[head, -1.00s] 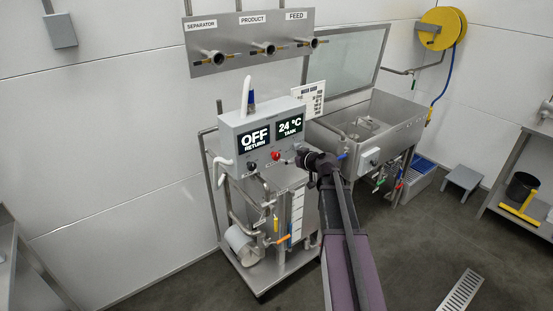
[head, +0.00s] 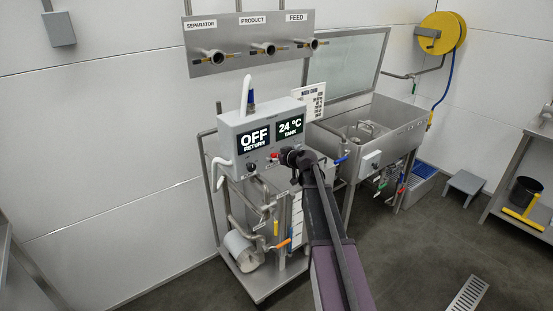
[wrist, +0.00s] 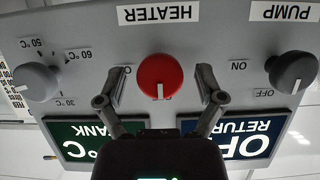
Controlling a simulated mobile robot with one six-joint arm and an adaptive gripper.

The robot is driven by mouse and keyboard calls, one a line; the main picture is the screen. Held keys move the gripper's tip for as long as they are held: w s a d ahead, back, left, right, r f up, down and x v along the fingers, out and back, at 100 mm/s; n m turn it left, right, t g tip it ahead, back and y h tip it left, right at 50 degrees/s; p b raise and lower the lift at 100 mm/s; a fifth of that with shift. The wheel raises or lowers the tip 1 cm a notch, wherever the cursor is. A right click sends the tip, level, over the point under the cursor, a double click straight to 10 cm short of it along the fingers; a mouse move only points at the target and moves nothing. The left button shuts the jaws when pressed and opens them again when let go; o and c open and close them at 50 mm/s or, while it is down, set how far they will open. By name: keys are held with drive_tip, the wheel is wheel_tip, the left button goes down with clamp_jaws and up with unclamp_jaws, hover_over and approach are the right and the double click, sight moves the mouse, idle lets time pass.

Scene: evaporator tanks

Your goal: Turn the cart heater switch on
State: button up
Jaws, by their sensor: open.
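The heater switch is a round red knob (wrist: 160,76) on the grey front of the cart's control box, under a HEATER label in the upside-down wrist view. Its white mark points to the bottom of that picture. My gripper (wrist: 162,74) is open, with one finger on each side of the knob and a gap to each. The left finger partly covers a label starting with O. In the head view the red knob (head: 274,156) shows just left of my gripper (head: 286,157). Whether the fingers touch the panel cannot be told.
A grey PUMP knob (wrist: 292,71) and a grey temperature knob (wrist: 36,81) flank the heater knob. Displays on the control box (head: 232,128) read OFF RETURN and 24 °C TANK. A steel sink (head: 398,128) stands to the right; open floor lies right of my arm.

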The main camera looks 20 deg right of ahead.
drive_tip(key=c, duration=1.1)
drive_tip(key=shift+c, duration=0.2)
drive_tip(key=m+y+b, duration=0.1)
drive_tip(key=m+y, duration=0.1)
drive_tip(key=m, duration=0.1)
drive_tip(key=shift+d+g, duration=0.15)
drive_tip(key=shift+g, duration=0.15)
drive_tip(key=m+y+b, duration=0.1)
drive_tip(key=m+y, duration=0.1)
drive_tip(key=m, duration=0.1)
drive_tip(key=shift+f+b, duration=0.2)
drive_tip(key=shift+b, duration=0.2)
drive_tip(key=m+y+b, duration=0.1)
drive_tip(key=m, duration=0.1)
drive_tip(key=m+y+b, duration=0.1)
drive_tip(key=m+b, duration=0.1)
drive_tip(key=shift+f+m+y, duration=0.1)
drive_tip(key=shift+m+y, duration=0.2)
drive_tip(key=shift+m+t+y+b, duration=0.5)
drive_tip(key=shift+m+b, duration=0.4)
drive_tip(key=shift+m, duration=0.6)
drive_tip(key=shift+w, duration=0.1)
